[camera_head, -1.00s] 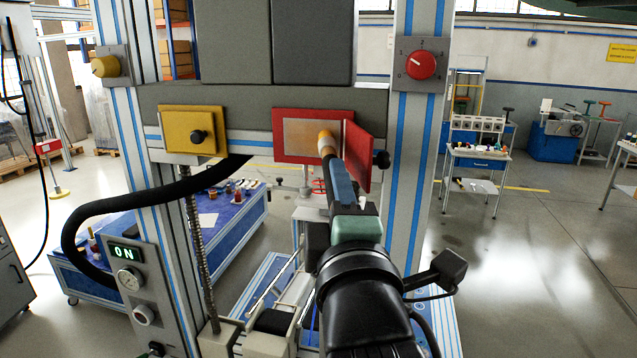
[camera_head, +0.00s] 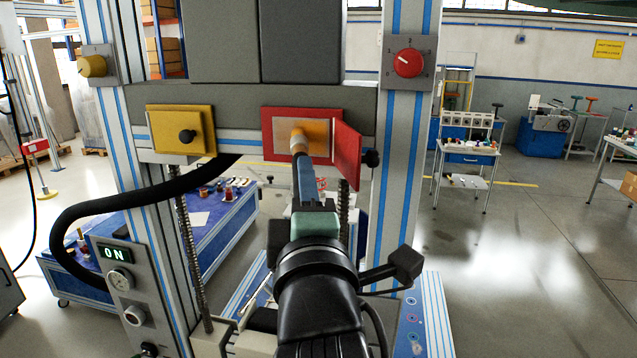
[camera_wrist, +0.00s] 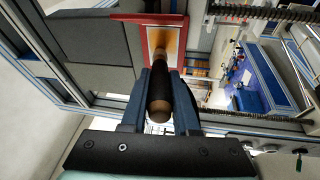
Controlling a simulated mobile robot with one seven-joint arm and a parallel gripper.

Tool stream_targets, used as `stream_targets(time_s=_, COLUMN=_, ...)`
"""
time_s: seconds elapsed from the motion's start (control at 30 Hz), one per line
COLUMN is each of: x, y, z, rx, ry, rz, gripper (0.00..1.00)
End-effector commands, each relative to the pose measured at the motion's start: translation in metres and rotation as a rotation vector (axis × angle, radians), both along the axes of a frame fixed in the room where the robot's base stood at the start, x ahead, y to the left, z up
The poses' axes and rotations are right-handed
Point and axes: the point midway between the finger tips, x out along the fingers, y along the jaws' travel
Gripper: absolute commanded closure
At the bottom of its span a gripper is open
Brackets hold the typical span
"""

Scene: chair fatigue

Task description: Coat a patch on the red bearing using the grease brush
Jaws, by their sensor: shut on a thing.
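The red bearing (camera_head: 268,148) has a pale recessed panel inside its red frame, and its red cover stands open on the right (camera_head: 347,150). The grease brush (camera_head: 298,146) points away from me with its tip at the panel. An orange smear (camera_head: 319,130) covers the panel's middle and right; its left part looks pale. My gripper (camera_head: 306,182) is shut on the brush handle. In the wrist view the brush (camera_wrist: 160,92) lies between my blue fingers, its tip at the orange area by the red frame (camera_wrist: 132,62). Whether the bristles touch cannot be told exactly.
A yellow bearing (camera_head: 180,130) with a dark knob sits to the left on the same beam. A red dial (camera_head: 408,63) is on the right post, a yellow knob (camera_head: 92,67) on the left. A black hose (camera_head: 110,203) curves at left. A lit panel (camera_head: 115,254) reads ON.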

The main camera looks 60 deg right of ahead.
Motion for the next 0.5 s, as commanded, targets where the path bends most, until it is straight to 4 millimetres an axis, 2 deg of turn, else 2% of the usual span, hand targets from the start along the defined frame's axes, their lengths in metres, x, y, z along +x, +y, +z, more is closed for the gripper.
stream_targets(time_s=0.5, x=0.036, y=0.014, z=0.000, rx=-0.001, ry=0.001, rz=0.003, gripper=1.00)
